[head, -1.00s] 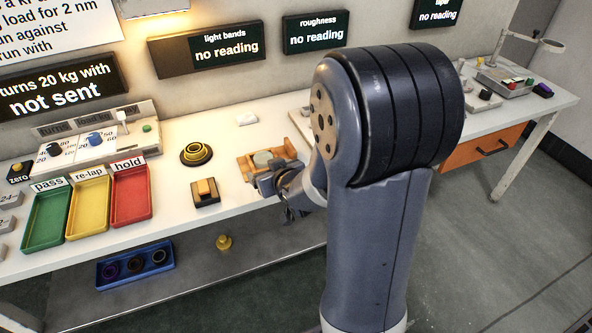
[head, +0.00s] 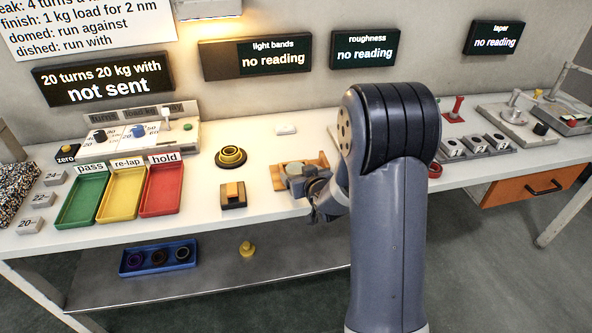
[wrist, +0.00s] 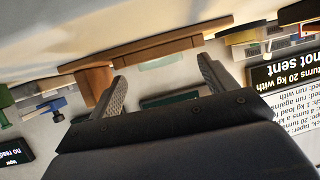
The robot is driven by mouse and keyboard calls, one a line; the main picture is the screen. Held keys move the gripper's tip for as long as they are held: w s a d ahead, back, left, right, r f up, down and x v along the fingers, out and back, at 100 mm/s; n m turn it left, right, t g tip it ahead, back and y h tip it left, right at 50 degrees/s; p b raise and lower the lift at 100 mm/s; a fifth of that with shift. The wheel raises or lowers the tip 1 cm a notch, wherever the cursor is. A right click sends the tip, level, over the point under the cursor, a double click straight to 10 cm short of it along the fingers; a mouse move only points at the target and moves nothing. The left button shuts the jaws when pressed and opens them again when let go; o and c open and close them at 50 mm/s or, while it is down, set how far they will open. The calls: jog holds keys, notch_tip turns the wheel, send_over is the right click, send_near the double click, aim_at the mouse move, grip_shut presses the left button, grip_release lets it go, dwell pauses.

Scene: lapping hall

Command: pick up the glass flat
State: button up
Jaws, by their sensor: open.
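The glass flat looks to be the pale grey-green disc (head: 294,168) on the orange-brown wooden holder (head: 318,161) on the bench. My gripper (head: 305,192) is at the front edge of that holder, just in front of the disc, and partly hides the holder. In the wrist view, which looks upside down, my gripper (wrist: 161,69) has its two fingers apart with nothing held between them. A pale green translucent strip (wrist: 160,62), likely the glass, shows beyond and between the fingertips, beside the wooden holder (wrist: 130,52). I cannot tell whether a finger touches the holder.
A black and yellow round stand (head: 231,157) and a small block with an orange top (head: 233,194) are left of the holder. Green (head: 82,201), yellow (head: 121,194) and red (head: 162,189) trays lie further left. A lower shelf holds a blue tray (head: 160,257).

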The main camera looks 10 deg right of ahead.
aim_at(297, 170)
jog(key=shift+x, duration=1.5)
